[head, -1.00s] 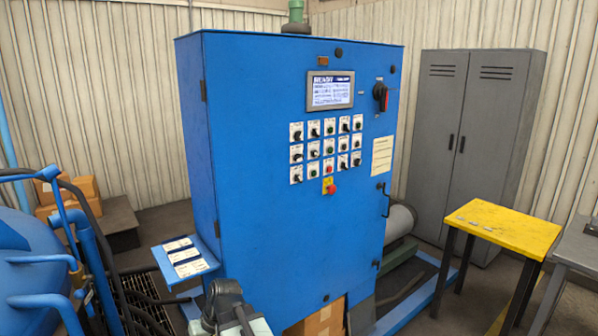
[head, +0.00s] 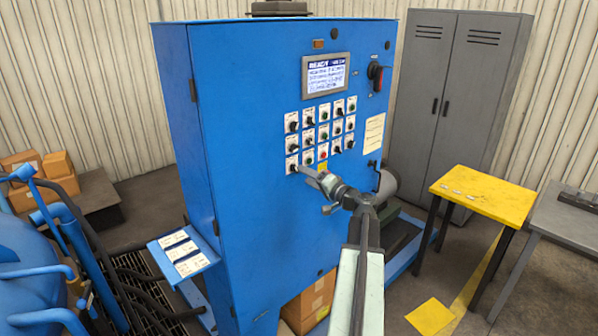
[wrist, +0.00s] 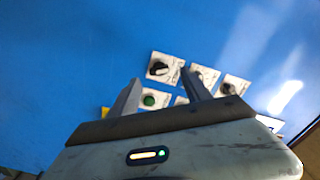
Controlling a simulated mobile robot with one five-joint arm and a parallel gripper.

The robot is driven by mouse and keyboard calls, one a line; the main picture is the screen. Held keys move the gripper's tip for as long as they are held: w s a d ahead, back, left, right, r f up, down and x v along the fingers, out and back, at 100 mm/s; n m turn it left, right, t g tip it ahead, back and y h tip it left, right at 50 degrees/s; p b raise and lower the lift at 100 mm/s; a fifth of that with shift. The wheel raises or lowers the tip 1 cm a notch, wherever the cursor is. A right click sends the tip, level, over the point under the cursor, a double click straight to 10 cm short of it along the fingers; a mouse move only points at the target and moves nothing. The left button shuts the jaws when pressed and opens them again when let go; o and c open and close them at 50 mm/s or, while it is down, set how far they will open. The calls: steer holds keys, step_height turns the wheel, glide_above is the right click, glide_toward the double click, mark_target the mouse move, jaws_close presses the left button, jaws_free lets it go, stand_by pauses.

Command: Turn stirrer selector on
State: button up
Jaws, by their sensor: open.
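The blue cabinet's panel carries rows of small white-plated switches (head: 322,130), and their labels are too small to read, so I cannot tell which is the stirrer selector. In the head view my gripper (head: 299,169) is at the lower left switch of the group. In the wrist view my gripper (wrist: 160,77) is open and empty. A black selector knob (wrist: 159,68) shows just beyond and between the fingertips. A green button (wrist: 152,100) lies between the fingers, lower down. I cannot tell whether the fingers touch the knob. My gripper hides part of the switch group.
A lit screen (head: 327,74) and a red-black rotary switch (head: 376,74) sit above the switches. A blue shelf with cards (head: 205,262) juts out at lower left. A yellow table (head: 490,190) and grey lockers (head: 440,100) stand to the right.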

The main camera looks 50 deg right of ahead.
mark_target(296, 171)
steer(key=w, duration=0.4)
steer(key=shift+w+d, duration=0.3)
steer(key=shift+w, duration=0.1)
jaws_close()
steer(key=shift+a, duration=0.15)
